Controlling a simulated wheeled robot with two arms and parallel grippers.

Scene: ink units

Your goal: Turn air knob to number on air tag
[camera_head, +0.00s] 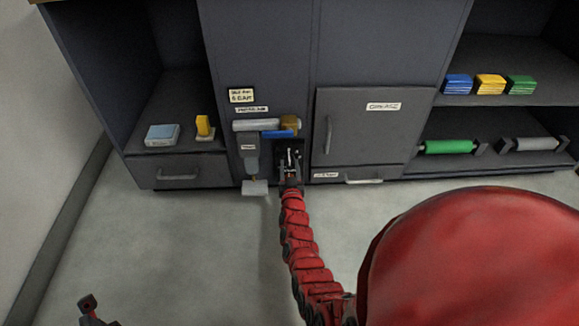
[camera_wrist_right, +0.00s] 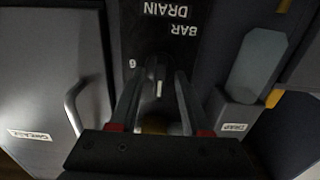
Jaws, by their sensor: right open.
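The dark air knob (camera_wrist_right: 157,70) shows in the right wrist view, with a pale pointer line on its face. A printed 6 (camera_wrist_right: 132,63) sits left of it, and upside-down BAR and DRAIN lettering is above. My right gripper (camera_wrist_right: 155,88) is open, its two fingers around the knob with visible gaps. In the head view my right gripper (camera_head: 290,160) is at the dark recessed panel and hides most of the knob. The pale air tag (camera_head: 241,96), with small text that seems to include a 6, is above. My left gripper (camera_head: 88,303) is low at the left, jaws unclear.
A grey cylinder (camera_head: 256,125), a blue piece (camera_head: 280,133) and a tan piece (camera_head: 291,122) are just above the recess. A cabinet door with a handle (camera_head: 328,136) is close on the right. The floor in front is clear on the left.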

